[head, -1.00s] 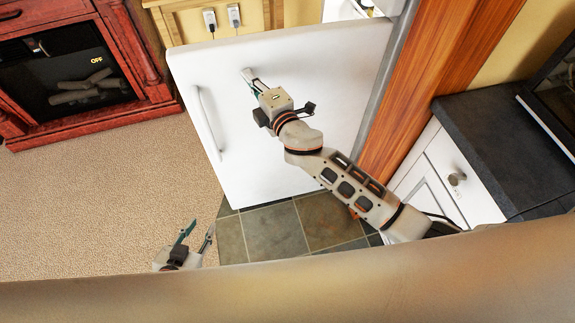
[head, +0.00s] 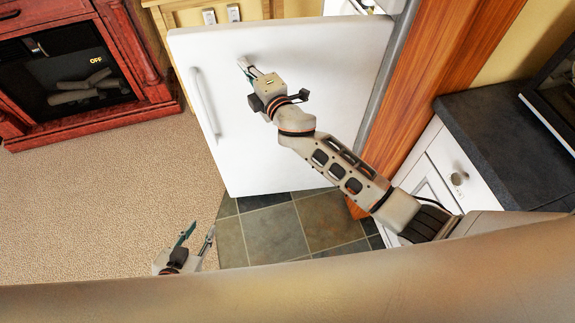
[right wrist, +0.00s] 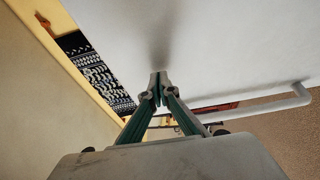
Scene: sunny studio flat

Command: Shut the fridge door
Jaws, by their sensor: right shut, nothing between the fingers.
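The white fridge door (head: 300,110) stands open in the head view, its outer face towards me and its long handle (head: 203,105) on the left. A strip of the fridge body (head: 345,7) shows behind its upper right. My right gripper (head: 243,64) is shut and empty, its fingertips at the upper left part of the door face, to the right of the handle. In the right wrist view the fingertips (right wrist: 158,78) are against or very close to the door (right wrist: 220,45); I cannot tell if they touch. My left gripper (head: 197,231) is open and empty, low over the floor.
A wooden cabinet (head: 185,18) stands behind the door's top edge. A red fireplace (head: 150,55) is at the far left. A wood panel (head: 440,85) and a white counter unit with dark top (head: 495,135) are on the right. Carpet (head: 100,200) and tiles (head: 272,235) are clear.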

